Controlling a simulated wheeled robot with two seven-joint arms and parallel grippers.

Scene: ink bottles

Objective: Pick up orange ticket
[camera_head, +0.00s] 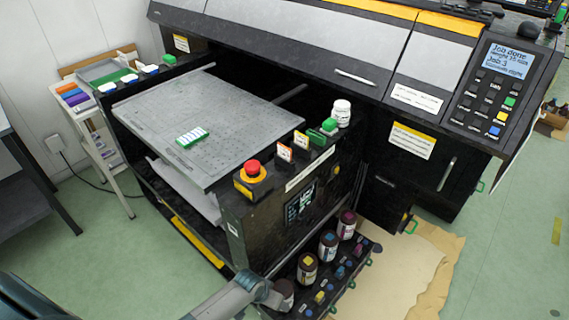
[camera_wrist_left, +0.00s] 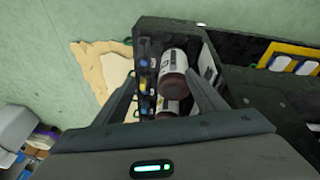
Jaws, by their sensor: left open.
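Two small upright tickets with orange on them stand on the black ledge of the printer in the head view, a front one (camera_head: 285,153) and one behind it (camera_head: 301,140). I cannot tell which is the orange ticket of the task. My left gripper (camera_head: 268,294) is low at the bottom of the head view, below and apart from the tickets, by the ink bottle rack. In the left wrist view its fingers (camera_wrist_left: 160,88) are spread, with ink bottles (camera_wrist_left: 173,72) seen beyond and between them. No ticket is distinguishable in the wrist view. My right gripper is not in view.
A red stop button (camera_head: 253,168) stands left of the tickets; a green block (camera_head: 329,126) and white bottle (camera_head: 341,112) stand to their right. The flat grey bed (camera_head: 235,115) holds a green-and-white piece (camera_head: 192,137). A rack of dark bottles (camera_head: 328,245) projects below.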

